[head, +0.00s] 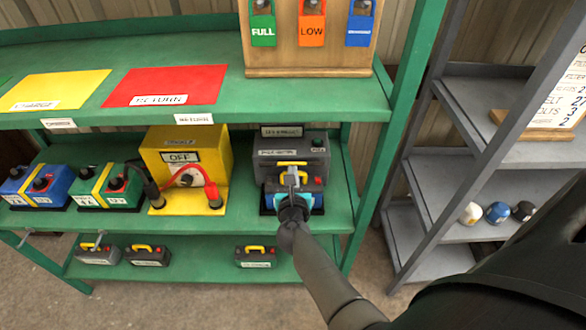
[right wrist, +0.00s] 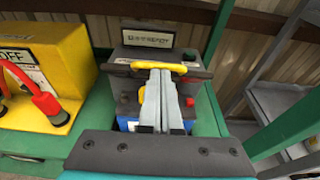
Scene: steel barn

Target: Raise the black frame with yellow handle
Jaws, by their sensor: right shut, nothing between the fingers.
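The black frame with a yellow handle is at a grey battery tester on the middle green shelf. Its yellow handle (head: 292,163) runs level across the tester's front, and it shows in the right wrist view as a yellow bar (right wrist: 173,66) with black ends. My right gripper (head: 291,174) is in front of the tester, its fingers shut and empty. In the right wrist view the fingertips (right wrist: 158,76) are at the handle's near edge; whether they touch it I cannot tell. The fingers hide part of a blue battery (right wrist: 128,112) below the handle. My left gripper is not in view.
A yellow charger box (head: 185,160) with red and black cables stands left of the tester. Green (head: 108,188) and blue (head: 35,187) batteries stand further left. The upper green shelf (head: 225,100) overhangs from behind. A grey rack (head: 455,175) stands right.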

